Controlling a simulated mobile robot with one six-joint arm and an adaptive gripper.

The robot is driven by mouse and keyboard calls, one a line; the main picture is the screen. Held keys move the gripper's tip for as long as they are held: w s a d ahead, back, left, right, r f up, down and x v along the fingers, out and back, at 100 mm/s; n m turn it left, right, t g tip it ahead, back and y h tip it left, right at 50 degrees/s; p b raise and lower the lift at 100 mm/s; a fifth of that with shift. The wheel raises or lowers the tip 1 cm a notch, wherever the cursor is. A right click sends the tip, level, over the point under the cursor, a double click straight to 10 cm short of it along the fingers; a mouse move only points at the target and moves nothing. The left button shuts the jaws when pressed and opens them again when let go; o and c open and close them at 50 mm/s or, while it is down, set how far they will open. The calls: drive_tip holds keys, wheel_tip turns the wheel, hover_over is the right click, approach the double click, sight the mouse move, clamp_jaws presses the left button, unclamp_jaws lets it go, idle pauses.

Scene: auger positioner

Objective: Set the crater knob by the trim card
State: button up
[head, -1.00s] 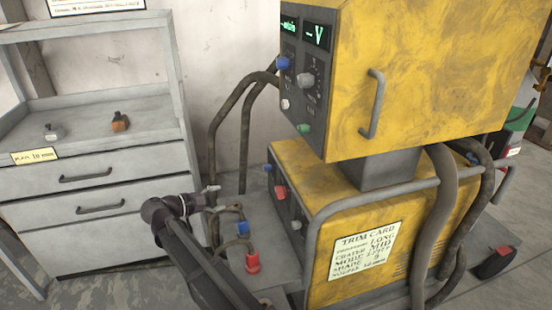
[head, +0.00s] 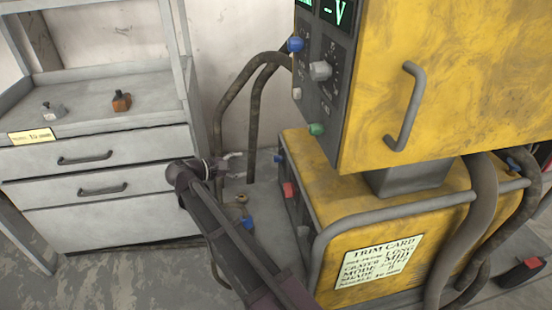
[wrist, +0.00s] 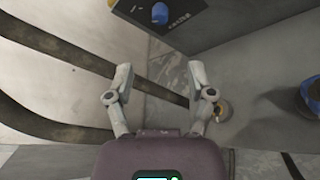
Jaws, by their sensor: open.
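The yellow machine's trim card (head: 378,262) is on the lower front; its text is small, but a line seems to read CRATER MID. The dark upper panel carries a blue knob (head: 295,44), a grey knob (head: 320,70) and a green knob (head: 316,129). The lower panel has a blue knob (head: 279,158) and a red switch (head: 288,190). My gripper (head: 232,160) is open and empty, left of the lower panel. In the wrist view my gripper (wrist: 160,82) has fingers spread, with a blue knob (wrist: 160,12) on a dark panel beyond.
Thick dark hoses (head: 222,110) loop behind my gripper. A grey drawer cabinet (head: 120,178) stands left, with a grey item (head: 52,112) and an orange item (head: 121,102) on top. A grey tube rail (head: 400,212) edges the machine's lower body. Floor is bare at the lower left.

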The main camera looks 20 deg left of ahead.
sight(275, 159)
drive_tip(key=shift+w, duration=0.1)
drive_tip(key=shift+b+x, duration=1.85)
drive_tip(key=shift+x, duration=5)
drive_tip(key=shift+c, duration=0.2)
